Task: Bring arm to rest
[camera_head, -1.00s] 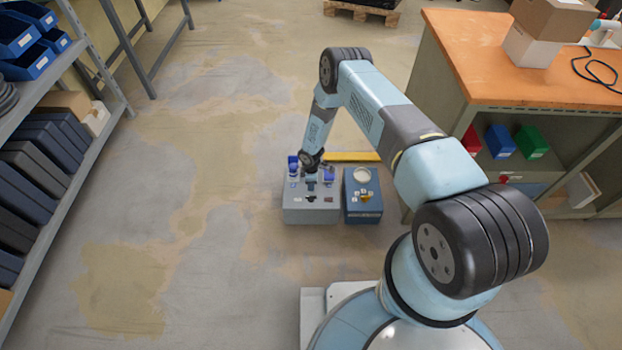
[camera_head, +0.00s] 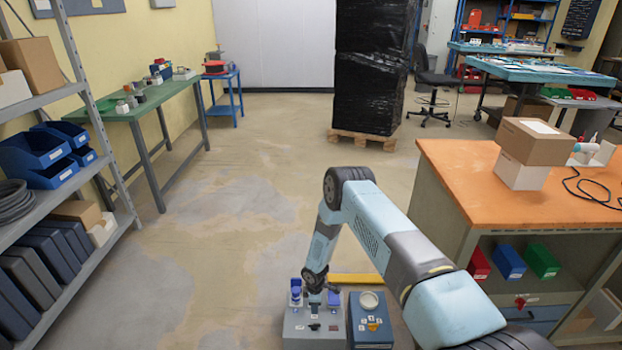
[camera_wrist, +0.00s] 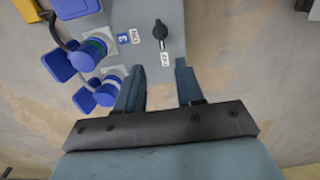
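My arm reaches forward and down over a grey socket box (camera_head: 300,328) on the floor. My gripper (camera_wrist: 162,85) is open in the wrist view, its two fingers apart with nothing between them. Just beyond the fingertips, the socket box (camera_wrist: 140,15) shows a black rotary switch (camera_wrist: 161,32) with small labels. In the head view the fingers are too small to make out. A darker blue box (camera_head: 371,338) with a round pale top stands right of the socket box.
A yellow bar (camera_head: 355,279) lies behind the boxes. An orange-topped workbench (camera_head: 470,190) stands close on the right and a metal shelf (camera_head: 95,250) on the left. A black-wrapped pallet load (camera_head: 370,70) stands far back. The floor between is clear.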

